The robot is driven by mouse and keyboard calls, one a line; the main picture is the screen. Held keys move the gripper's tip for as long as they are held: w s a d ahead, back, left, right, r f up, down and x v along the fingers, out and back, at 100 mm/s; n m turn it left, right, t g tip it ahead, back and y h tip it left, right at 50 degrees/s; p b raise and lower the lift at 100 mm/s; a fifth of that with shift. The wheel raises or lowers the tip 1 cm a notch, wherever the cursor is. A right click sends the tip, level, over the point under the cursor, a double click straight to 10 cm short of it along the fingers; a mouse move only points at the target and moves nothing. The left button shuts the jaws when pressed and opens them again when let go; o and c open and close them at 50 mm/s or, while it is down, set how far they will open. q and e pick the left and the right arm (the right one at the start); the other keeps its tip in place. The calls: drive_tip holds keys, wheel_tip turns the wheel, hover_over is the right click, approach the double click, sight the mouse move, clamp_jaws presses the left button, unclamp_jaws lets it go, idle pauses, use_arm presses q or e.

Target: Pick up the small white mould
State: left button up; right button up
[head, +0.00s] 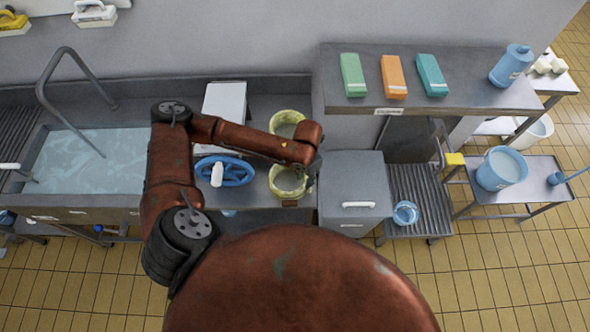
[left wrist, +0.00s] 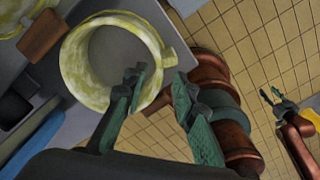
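No small white mould can be identified for certain. Two round tubs with mottled yellow-white rims stand on the counter in the head view, a far one (head: 287,121) and a near one (head: 289,181). A yellow-white tub (left wrist: 76,55) also fills the upper left of the left wrist view. My left gripper (left wrist: 160,78) is open there, with the tub's rim showing between its fingers; I cannot tell whether they touch it. In the head view the left arm reaches over the near tub and its fingers are mostly hidden. My right gripper (left wrist: 271,96) appears open and empty, away from the tub.
A blue oval basin (head: 236,172) with a white bottle (head: 217,175) stands left of the near tub. A grey lidded box (head: 353,185) is on the right. A shelf (head: 445,100) holds coloured blocks and a blue jug (head: 511,65). A water-filled sink (head: 90,160) is left.

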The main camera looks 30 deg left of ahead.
sight(301, 190)
use_arm(q)
drive_tip(key=f, duration=0.2)
drive_tip(key=s+f, duration=0.1)
drive_tip(key=shift+s+a+f+p, duration=0.2)
drive_tip(key=shift+f+p, duration=0.1)
drive_tip(key=shift+f, duration=0.1)
use_arm(e)
drive_tip(key=s+d+g, duration=0.1)
drive_tip(key=s, duration=0.7)
use_arm(q)
drive_tip(key=f, duration=0.3)
drive_tip(key=shift+s+f, duration=0.2)
drive_tip(key=shift+f, duration=0.1)
drive_tip(key=shift+c, duration=0.6)
drive_tip(key=c, duration=0.5)
clamp_jaws()
use_arm(e)
drive_tip(key=shift+w+a+r+t, duration=0.15)
drive_tip(key=shift+w+r, duration=0.1)
drive_tip(key=shift+w, duration=0.7)
drive_tip(key=shift+w+d+r+t, duration=0.1)
drive_tip(key=shift+w+r+t, duration=0.1)
drive_tip(key=shift+w, duration=0.7)
use_arm(q)
drive_tip(key=shift+w, duration=0.1)
